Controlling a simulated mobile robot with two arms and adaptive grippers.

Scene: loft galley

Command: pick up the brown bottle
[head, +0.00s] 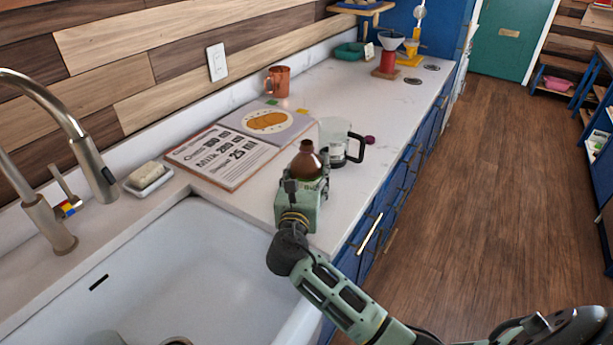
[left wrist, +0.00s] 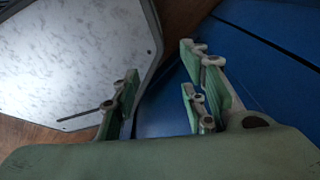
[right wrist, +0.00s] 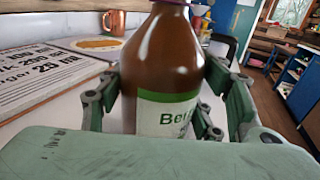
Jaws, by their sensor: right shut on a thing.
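The brown bottle (head: 306,160) stands on the white counter near its front edge, to the right of the sink. My right gripper (head: 304,188) is around its lower part, shut on it. In the right wrist view the bottle (right wrist: 168,62) fills the middle, upright, with a white and green label between the fingers of my right gripper (right wrist: 170,105). Its base is hidden behind the gripper. My left gripper (left wrist: 165,100) shows only in the left wrist view. Its fingers are apart with nothing between them, near blue cabinet fronts (left wrist: 245,50).
A glass carafe (head: 338,140) with a black handle stands just behind the bottle. An open recipe book (head: 222,157) lies to its left, with a copper mug (head: 279,81) behind. The sink (head: 170,265) and tap (head: 85,150) are at left. The counter's far part has clear room.

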